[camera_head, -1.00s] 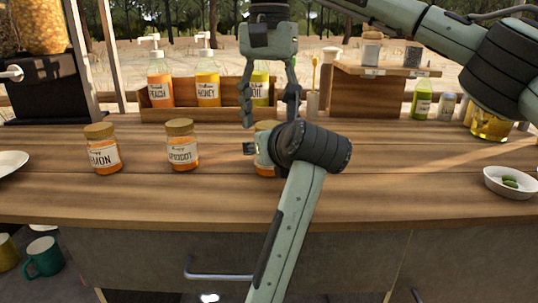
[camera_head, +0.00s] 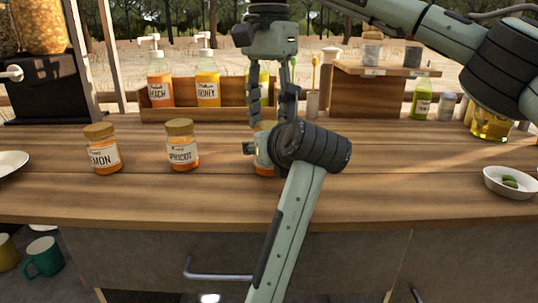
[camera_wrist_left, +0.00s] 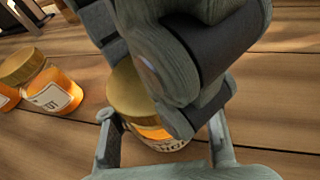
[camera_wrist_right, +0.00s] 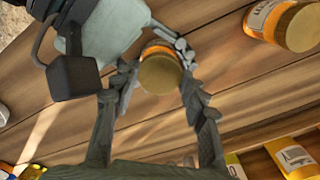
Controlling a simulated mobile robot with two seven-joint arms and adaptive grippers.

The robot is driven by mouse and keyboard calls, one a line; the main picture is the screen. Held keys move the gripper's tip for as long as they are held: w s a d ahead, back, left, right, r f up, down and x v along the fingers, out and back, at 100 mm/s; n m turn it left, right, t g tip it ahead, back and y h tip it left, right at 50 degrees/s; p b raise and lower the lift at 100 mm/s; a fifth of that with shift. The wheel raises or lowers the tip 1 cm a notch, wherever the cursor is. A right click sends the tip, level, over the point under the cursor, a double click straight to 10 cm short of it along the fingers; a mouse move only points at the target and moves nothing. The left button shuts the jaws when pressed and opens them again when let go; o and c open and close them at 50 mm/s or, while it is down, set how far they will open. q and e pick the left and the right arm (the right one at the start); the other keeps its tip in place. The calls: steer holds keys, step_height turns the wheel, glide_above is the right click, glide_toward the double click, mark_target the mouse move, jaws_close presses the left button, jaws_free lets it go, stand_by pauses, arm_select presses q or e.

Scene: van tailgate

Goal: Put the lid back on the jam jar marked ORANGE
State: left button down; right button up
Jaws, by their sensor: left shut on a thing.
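A jam jar with orange contents (camera_wrist_left: 148,133) stands on the counter, mostly hidden in the head view behind my left arm. Its label is partly covered and I cannot read it. A gold lid (camera_wrist_left: 128,92) sits on its top; I cannot tell whether it is fully seated. In the right wrist view the lid (camera_wrist_right: 160,75) lies between the fingertips, with a gap visible.
Jars labelled LEMON (camera_head: 102,149) and APRICOT (camera_head: 181,145), both with gold lids, stand to the left. A wooden rack (camera_head: 185,115) with bottles is behind. A white bowl (camera_head: 510,182) is at the right. The front counter between jar and bowl is clear.

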steer(key=o, duration=0.4)
steer(key=shift+o, duration=0.2)
steer(key=shift+r, duration=2.3)
steer(key=shift+c, duration=0.4)
step_height(320, 180, up, 3)
steer(key=n, duration=0.3)
steer(key=shift+r, duration=0.2)
